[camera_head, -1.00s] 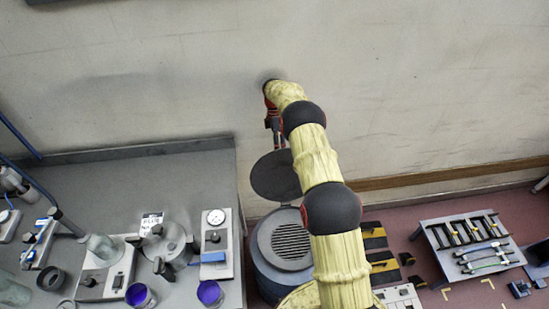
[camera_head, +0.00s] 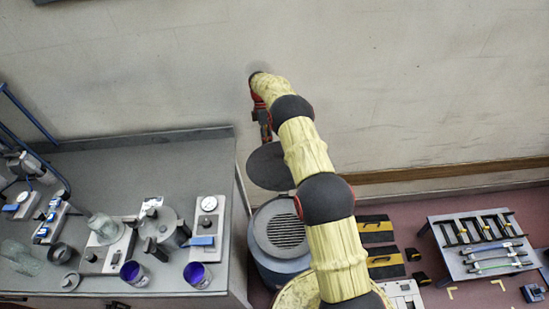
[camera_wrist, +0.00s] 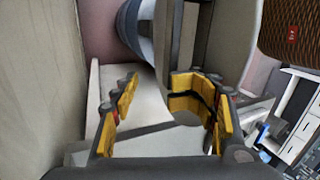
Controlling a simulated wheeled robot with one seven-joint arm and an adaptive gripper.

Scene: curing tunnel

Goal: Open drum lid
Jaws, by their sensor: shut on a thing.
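The drum (camera_head: 283,262) is a blue-grey cylinder with a grilled round top, on the floor right of the bench. Its lid (camera_head: 269,168) is a dark grey disc, off the grilled top and behind it, near the wall. My gripper (camera_head: 264,132) is at the lid's far edge and is shut on the lid; my arm partly hides the drum's right side. In the wrist view my yellow-padded fingers (camera_wrist: 165,108) stand apart with a pale grey surface between them; I cannot tell which part of the lid this is. A blue-grey curved body shows beyond them.
The grey bench (camera_head: 190,160) at left holds a pot (camera_head: 160,228), purple-filled cups (camera_head: 197,275) and instruments. The wall is close behind my gripper. A rack of tools (camera_head: 480,242) and striped yellow-black mats (camera_head: 376,228) lie to the right.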

